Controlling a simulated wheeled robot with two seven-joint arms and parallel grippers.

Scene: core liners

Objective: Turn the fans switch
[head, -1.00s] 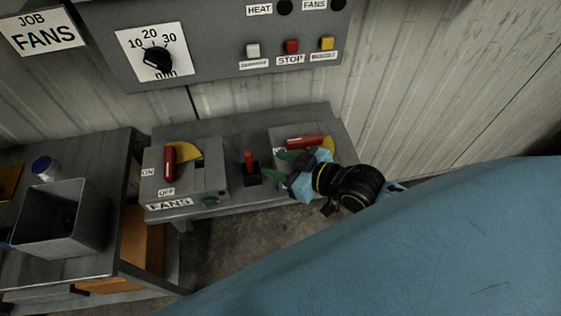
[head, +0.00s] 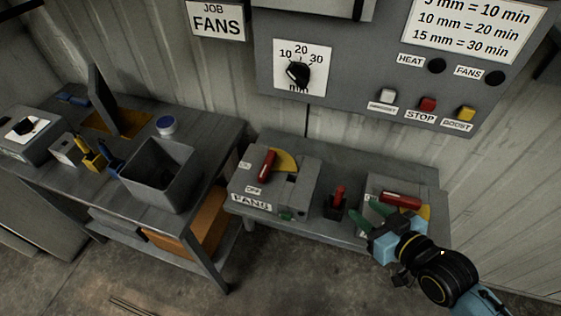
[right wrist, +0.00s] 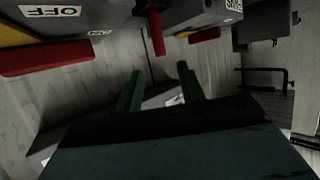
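The fans switch is a grey box (head: 305,190) on the low bench, with a FANS label (head: 251,203) and a yellow quarter disc (head: 286,160). Its red handle (head: 267,165) stands up by the ON label, tilted a little right. My right gripper (head: 368,217) is to the right of this box, in front of a second switch box. Its green fingers are apart and empty; they also show in the right wrist view (right wrist: 158,85), with a red handle (right wrist: 205,36) beyond them at upper right, probably that of the fans switch. My left gripper is out of view.
A small red lever (head: 339,194) stands between the boxes, close to my fingertips. The second box's red handle (head: 402,200) lies nearly level. A control panel (head: 350,75) hangs above. A workbench (head: 180,217) with an open grey bin (head: 152,188) stands left.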

